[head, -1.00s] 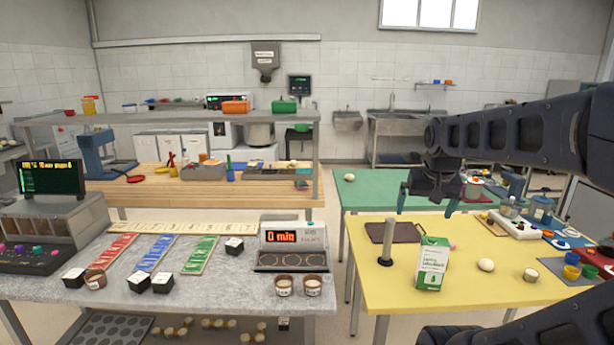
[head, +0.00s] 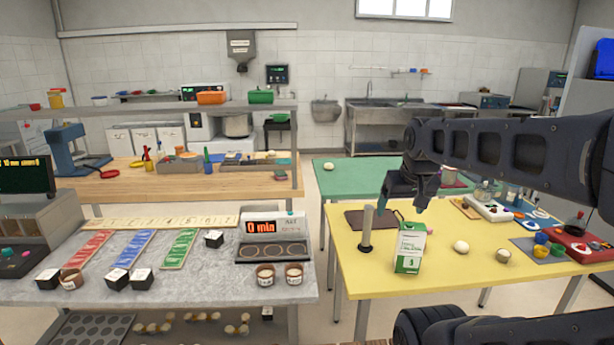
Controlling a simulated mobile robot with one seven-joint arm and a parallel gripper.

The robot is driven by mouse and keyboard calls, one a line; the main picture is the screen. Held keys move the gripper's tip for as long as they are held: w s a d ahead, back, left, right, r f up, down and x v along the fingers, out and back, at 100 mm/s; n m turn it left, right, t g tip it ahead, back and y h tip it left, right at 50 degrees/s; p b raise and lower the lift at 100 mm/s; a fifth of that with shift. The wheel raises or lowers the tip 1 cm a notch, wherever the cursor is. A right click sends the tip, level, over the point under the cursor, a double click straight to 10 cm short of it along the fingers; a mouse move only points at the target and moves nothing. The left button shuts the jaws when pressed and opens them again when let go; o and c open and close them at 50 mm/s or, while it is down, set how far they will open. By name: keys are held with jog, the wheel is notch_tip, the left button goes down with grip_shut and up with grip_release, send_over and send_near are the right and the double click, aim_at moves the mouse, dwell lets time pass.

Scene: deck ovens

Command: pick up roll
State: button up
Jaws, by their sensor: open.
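A pale round roll (head: 461,247) lies on the yellow table (head: 385,283), right of a green and white carton (head: 410,248). Another pale round, roll-like thing (head: 328,166) lies on the green table (head: 345,186) behind. My gripper (head: 405,203) hangs above the far part of the yellow table, up and left of the near roll in the picture and apart from it. It is open and I see nothing in it. Its fingers are small and dark in this view, so their exact edges are hard to tell.
An upright post on a dark base (head: 366,227) stands left of the carton, near a dark brown board (head: 362,219). A small cup (head: 503,257) stands right of the roll. Coloured cups and a red device (head: 577,250) crowd the table's right end. The front middle is clear.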

jog(key=shift+r, duration=0.1)
notch_tip(320, 180, up, 5)
jog(key=w+d+r+n+g+h, duration=0.1)
jog(key=w+d+r+n, duration=0.2)
jog(key=w, duration=0.5)
jog(key=w+d+r+n+g, duration=0.15)
jog(key=w+d+n, duration=0.25)
jog(key=w, duration=0.4)
jog(key=w+d+f+n+g, duration=0.15)
jog(key=w+d+n, duration=0.25)
jog(key=w+d, duration=0.5)
jog(key=w+d+f+n+g, duration=0.1)
jog(key=w+d+f+n, duration=0.3)
jog(key=w+d, duration=0.55)
jog(key=shift+n+h, duration=0.4)
jog(key=f, duration=4.1)
jog(key=shift+w+d+f, duration=0.1)
jog(key=shift+d+f, duration=0.05)
jog(key=shift+d, duration=0.05)
jog(key=c, duration=1)
